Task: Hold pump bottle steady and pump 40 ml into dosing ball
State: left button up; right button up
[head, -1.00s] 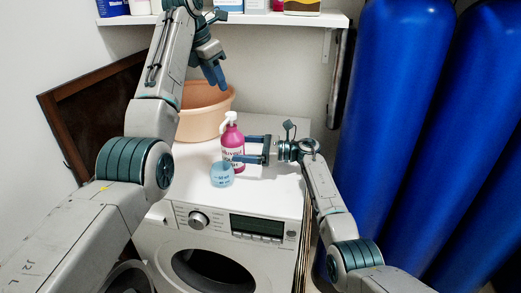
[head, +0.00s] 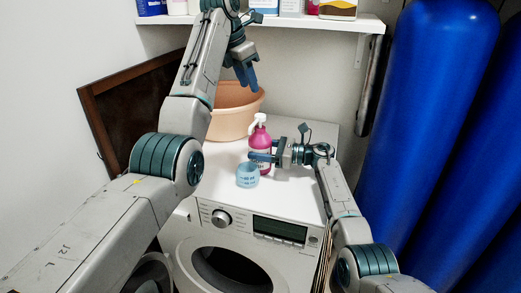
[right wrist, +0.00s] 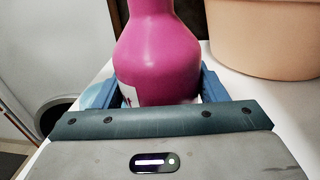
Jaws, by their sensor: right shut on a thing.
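The pink pump bottle (head: 261,139) with a white pump head (head: 258,121) stands upright on top of the washing machine. My right gripper (head: 262,158) is shut on the bottle's body from the right. In the right wrist view the pink bottle (right wrist: 157,60) sits between the blue fingers. The light-blue dosing ball (head: 247,175) stands on the machine just in front of the bottle, with markings on its side. My left gripper (head: 247,76) hangs above and behind the bottle, in front of the basin, fingers pointing down and apart from the pump head. Its finger gap is unclear.
A peach basin (head: 236,112) stands behind the bottle. The white washing machine (head: 300,190) has free top surface at the right. A shelf (head: 290,24) with several packages is above. Large blue cylinders (head: 430,110) stand at the right.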

pick_arm(q)
grip_shut()
dwell(1.5)
